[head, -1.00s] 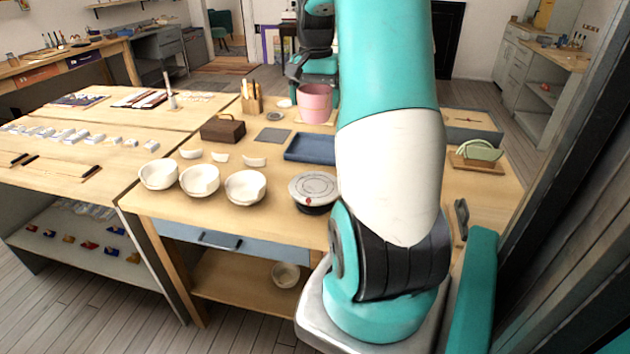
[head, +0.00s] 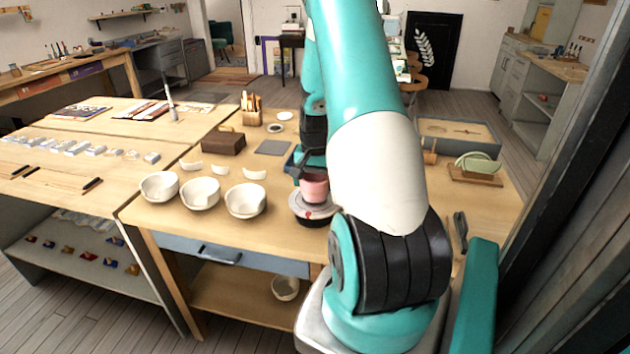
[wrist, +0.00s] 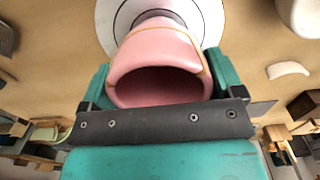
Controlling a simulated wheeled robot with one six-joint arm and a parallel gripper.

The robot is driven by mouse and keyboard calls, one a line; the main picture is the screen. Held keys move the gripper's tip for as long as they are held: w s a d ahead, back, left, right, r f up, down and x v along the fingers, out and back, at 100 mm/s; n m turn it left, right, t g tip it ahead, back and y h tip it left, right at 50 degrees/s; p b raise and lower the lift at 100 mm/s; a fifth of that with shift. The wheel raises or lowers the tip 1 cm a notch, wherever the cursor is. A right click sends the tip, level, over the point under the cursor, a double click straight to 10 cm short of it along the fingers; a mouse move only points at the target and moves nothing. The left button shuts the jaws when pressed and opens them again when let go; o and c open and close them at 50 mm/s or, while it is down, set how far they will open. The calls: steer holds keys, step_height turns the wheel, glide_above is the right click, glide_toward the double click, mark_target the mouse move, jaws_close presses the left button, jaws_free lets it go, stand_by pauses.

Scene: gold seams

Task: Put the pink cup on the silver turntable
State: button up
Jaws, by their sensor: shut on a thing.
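The pink cup (head: 314,187) is upright at the silver turntable (head: 298,205), over its top. In the wrist view the pink cup (wrist: 158,60) is between the teal fingers of my gripper (wrist: 155,85), and its open mouth faces the camera. The turntable (wrist: 108,18) shows beyond the cup's base in that view. My gripper (head: 310,170) is shut on the cup. I cannot tell whether the cup's base touches the turntable or is just above it. My arm hides part of the turntable's right side.
Several white bowls (head: 200,193) stand left of the turntable, with white shards (head: 254,174) behind them. A brown box (head: 223,143) stands farther back. A green piece on a wooden stand (head: 476,170) is at the right.

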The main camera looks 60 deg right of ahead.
steer(key=shift+f, duration=0.15)
steer(key=shift+f, duration=0.1)
steer(key=o, duration=0.6)
steer(key=shift+o, duration=0.2)
